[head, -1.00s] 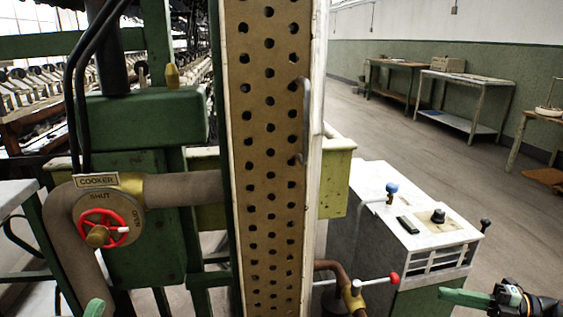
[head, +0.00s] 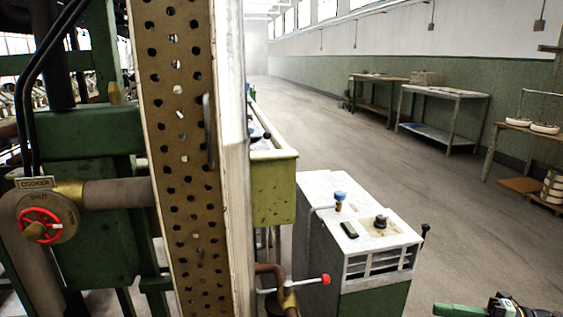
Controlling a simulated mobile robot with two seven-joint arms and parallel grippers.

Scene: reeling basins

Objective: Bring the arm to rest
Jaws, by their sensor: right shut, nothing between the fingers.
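My right gripper (head: 440,310) shows at the bottom right edge of the head view. Its green fingers are together with nothing between them, and they point left. The picture's lower edge cuts off part of it. It is held in front of the green and white cabinet (head: 374,246), apart from it in the picture. My left gripper is not in view.
A perforated brown panel (head: 184,140) stands close on the left. Beside it are a red valve wheel (head: 40,226) on the cooker pipe and a red-knobbed lever (head: 326,280). Workbenches (head: 445,92) line the far right wall. Open floor (head: 330,130) lies between.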

